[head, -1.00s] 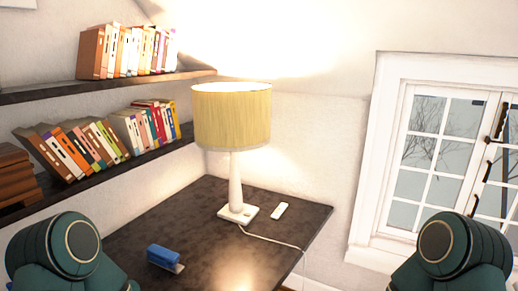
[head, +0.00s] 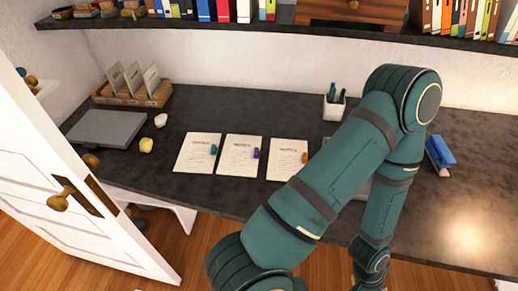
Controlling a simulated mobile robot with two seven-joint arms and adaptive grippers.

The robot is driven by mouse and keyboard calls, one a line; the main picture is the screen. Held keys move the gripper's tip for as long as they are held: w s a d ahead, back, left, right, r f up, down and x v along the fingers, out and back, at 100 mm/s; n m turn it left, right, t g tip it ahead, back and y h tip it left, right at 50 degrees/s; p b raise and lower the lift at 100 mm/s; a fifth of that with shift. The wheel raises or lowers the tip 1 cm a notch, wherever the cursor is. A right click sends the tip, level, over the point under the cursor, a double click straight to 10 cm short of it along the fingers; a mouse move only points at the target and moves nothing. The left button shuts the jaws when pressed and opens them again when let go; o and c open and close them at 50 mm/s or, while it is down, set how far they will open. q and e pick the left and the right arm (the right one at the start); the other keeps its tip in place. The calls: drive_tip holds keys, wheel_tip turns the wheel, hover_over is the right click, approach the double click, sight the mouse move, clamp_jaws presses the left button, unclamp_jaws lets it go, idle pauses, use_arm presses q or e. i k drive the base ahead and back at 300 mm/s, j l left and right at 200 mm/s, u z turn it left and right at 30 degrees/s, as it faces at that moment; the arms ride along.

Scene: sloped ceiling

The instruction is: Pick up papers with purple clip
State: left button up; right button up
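Three white sheets of paper lie side by side on the dark desk (head: 225,107) in the head view. The middle papers (head: 237,163) have a purple clip (head: 256,153) at their upper right. The left papers (head: 196,158) have a blue-teal clip (head: 214,150). The right papers (head: 284,163) have an orange clip (head: 304,158), close to my arm in the picture. One of my green arms rises from the bottom, bends at the upper right and runs down again. Neither gripper shows in the view.
A grey flat device (head: 107,130), wicker organizer (head: 130,95), white item (head: 160,120) and yellow item (head: 146,145) are on the left. A pen cup (head: 334,107) and blue stapler (head: 440,153) are right. An open white door (head: 70,175) stands left; a shelf (head: 200,27) hangs above.

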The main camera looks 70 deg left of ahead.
sight(241, 155)
drive_tip(key=u, duration=2.45)
drive_tip(key=z, duration=1.7)
drive_tip(key=u, duration=1.7)
drive_tip(key=l+u, duration=0.15)
drive_tip(key=u, duration=0.3)
drive_tip(key=l+u, duration=0.15)
drive_tip(key=u, duration=0.25)
